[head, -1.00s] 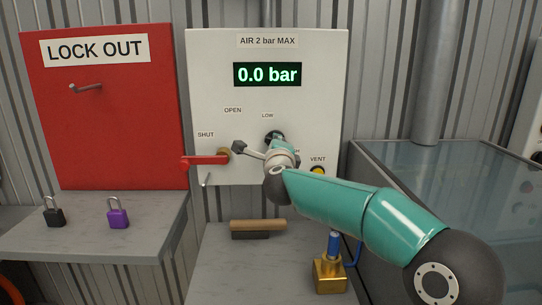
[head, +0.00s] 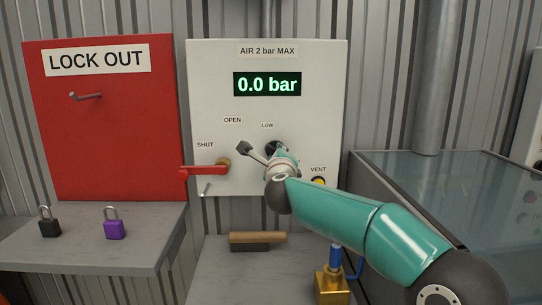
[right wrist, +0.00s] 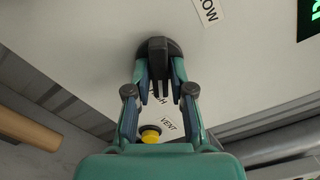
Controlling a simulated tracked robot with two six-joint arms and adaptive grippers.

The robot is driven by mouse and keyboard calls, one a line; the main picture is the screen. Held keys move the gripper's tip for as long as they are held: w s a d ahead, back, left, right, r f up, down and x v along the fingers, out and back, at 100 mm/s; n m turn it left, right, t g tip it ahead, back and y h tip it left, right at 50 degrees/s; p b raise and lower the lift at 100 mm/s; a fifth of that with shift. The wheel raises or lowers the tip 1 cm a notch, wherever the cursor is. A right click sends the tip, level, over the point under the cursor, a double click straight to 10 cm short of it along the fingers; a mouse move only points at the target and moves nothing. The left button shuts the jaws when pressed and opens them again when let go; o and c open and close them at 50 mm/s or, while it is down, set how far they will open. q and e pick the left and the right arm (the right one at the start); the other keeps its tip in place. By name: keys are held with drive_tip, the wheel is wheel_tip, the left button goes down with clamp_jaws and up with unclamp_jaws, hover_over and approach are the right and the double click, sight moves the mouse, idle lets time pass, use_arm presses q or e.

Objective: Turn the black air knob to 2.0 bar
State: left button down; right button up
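The black air knob (right wrist: 158,46) is on the white panel (head: 220,65), with its raised grip bar pointing down between my right fingers in the right wrist view. In the head view the knob (head: 271,147) is partly hidden by my right wrist. My right gripper (right wrist: 159,68) has one finger on each side of the bar, very near it; I cannot tell whether the pads touch it. The green display (head: 267,84) reads 0.0 bar. The LOW label (head: 267,125) is above the knob. My left gripper is not in view.
A red valve lever (head: 203,170) sticks out left of the knob. The yellow vent button (right wrist: 150,134) is below right of it. A red lockout board (head: 100,130), black padlock (head: 49,224) and purple padlock (head: 115,225) are at left. A brass block (head: 332,285) stands below.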

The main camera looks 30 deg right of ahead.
drive_tip(key=shift+o, duration=1.1)
drive_tip(key=shift+w+f, duration=0.1)
drive_tip(key=shift+a, duration=0.15)
drive_tip(key=v, duration=1.2)
